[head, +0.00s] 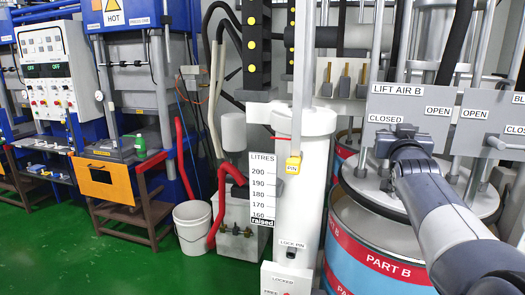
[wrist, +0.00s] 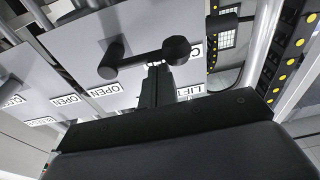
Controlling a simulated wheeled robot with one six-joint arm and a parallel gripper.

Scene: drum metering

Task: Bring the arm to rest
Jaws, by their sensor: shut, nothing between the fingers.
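My arm comes in from the right in the head view. Its gripper (head: 402,140) is in front of the LIFT AIR B panel (head: 425,105), close to a dark lever. In the wrist view my gripper (wrist: 156,82) is shut and empty, its narrow fingers pointing at the panel. The black lever (wrist: 145,59) with a round knob lies just beyond the fingertips. I cannot tell whether they touch it. My arm and gripper hide part of the lever in the head view.
A second valve panel (head: 490,125) stands close on the right. The PART B drum (head: 375,250) is below my arm. A white column (head: 300,200) with a litres scale (head: 262,190) stands left of it. A white bucket (head: 192,228) sits on the green floor (head: 110,260), which is open at lower left.

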